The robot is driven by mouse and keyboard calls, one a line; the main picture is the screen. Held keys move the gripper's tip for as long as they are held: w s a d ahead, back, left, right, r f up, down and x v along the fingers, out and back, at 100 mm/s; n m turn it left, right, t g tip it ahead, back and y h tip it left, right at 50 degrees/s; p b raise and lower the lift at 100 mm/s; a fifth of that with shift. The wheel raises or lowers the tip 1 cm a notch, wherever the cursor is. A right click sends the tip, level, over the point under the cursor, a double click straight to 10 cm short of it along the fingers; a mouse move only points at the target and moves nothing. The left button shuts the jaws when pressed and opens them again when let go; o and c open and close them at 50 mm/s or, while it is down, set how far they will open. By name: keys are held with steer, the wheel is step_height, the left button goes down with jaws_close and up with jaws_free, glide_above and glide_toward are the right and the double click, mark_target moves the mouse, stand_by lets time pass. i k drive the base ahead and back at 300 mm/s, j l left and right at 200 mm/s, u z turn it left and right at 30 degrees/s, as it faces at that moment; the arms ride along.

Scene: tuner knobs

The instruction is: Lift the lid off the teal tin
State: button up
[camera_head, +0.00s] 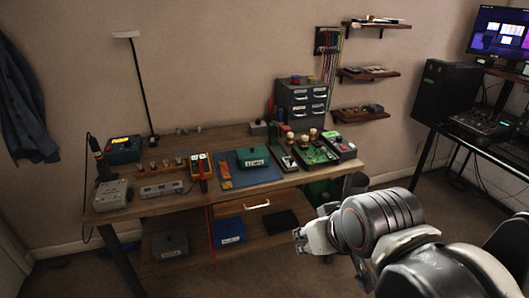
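A teal tin (253,158) with a pale label on its front sits on the blue mat (268,176) on the wooden workbench (220,192). Its lid (252,152) appears to be on it, with a small dark shape on top. My gripper (299,241) is in front of the bench on the right, lower in the picture and well apart from the tin. Its fingers point left and are too small to tell whether they are open or shut. I see nothing held in it.
Right of the tin stand a green board (316,153) and a grey device with a red button (342,148). A yellow meter (201,166) and an orange strip (225,170) lie left. A grey drawer cabinet (301,103) stands behind. The mat's front is clear.

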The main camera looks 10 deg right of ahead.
mark_target(252, 152)
steer(key=i+j+z, duration=0.15)
steer(key=j+z, duration=0.45)
steer(key=i+j+z, duration=0.1)
steer(key=j+z, duration=0.4)
steer(key=j, duration=1.85)
steer(key=j+z, duration=0.15)
steer(key=j, duration=1.9)
